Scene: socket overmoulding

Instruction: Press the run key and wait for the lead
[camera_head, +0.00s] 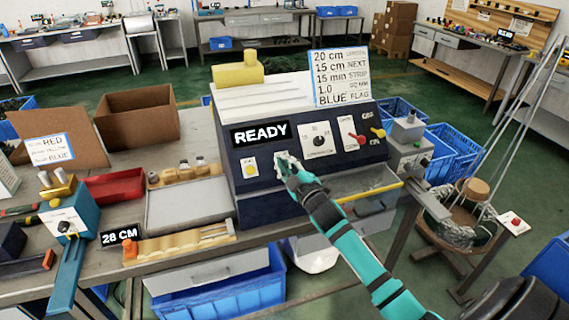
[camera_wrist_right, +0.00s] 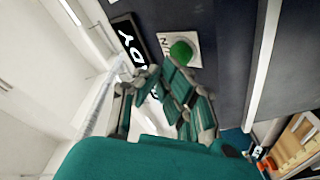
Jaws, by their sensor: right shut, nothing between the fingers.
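The dark blue machine (camera_head: 315,120) stands on the bench with a lit display (camera_head: 262,134) reading READY. A green round key (camera_wrist_right: 181,51) on a white plate, partly lettered, shows in the right wrist view beside the display (camera_wrist_right: 128,42). In the head view my right gripper (camera_head: 284,162) is at the panel below the display and mostly hides that key's white plate. My right gripper (camera_wrist_right: 152,76) is shut and empty, with its fingertips close to the key; contact cannot be told. No finished lead is seen in the machine's front tray (camera_head: 365,184). My left gripper is out of view.
A card (camera_head: 340,76) stands on top. A 28 CM sign (camera_head: 120,235) and red bin (camera_head: 115,186) are left. A cable coil stand (camera_head: 465,215) is right.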

